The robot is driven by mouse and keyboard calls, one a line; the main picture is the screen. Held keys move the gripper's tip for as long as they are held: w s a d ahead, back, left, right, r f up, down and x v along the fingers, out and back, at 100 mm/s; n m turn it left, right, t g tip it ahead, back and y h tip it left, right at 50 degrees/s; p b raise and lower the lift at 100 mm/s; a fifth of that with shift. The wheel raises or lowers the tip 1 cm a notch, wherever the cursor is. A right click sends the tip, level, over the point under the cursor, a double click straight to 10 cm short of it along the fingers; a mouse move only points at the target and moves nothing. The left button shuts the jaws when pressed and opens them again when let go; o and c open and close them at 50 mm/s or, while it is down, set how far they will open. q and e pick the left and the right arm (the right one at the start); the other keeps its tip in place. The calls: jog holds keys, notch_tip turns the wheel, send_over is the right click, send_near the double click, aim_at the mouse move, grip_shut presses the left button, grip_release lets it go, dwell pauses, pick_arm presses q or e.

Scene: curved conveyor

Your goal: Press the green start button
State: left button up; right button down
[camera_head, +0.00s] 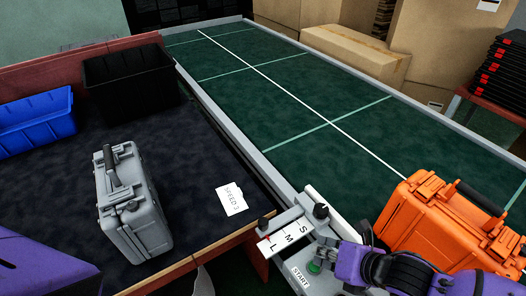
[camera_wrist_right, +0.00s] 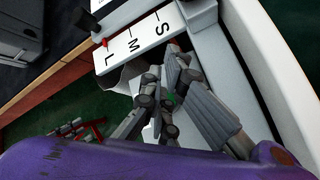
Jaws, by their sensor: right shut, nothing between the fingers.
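The green start button (camera_head: 314,267) is on the grey control panel beside the conveyor's near end, next to a white START label (camera_head: 300,278). In the wrist view a small patch of green (camera_wrist_right: 169,98) shows among the fingers; most of the button is hidden there. My right gripper (camera_head: 326,252) comes in from the lower right and is over the panel, close by the button. In the wrist view its fingers (camera_wrist_right: 165,108) are shut with nothing held. I cannot tell whether they touch the button. My left gripper is not in view.
A size scale (camera_head: 288,237) marked S, M, L stands just behind the button. An orange case (camera_head: 440,222) is close on the right. A grey case (camera_head: 133,205), a SPEED 2 card (camera_head: 231,198) and blue (camera_head: 35,120) and black (camera_head: 130,80) bins are on the left table.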

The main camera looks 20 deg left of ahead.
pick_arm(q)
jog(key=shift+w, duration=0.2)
pick_arm(e)
jog(key=shift+f, duration=0.2)
jog(key=shift+f, duration=0.25)
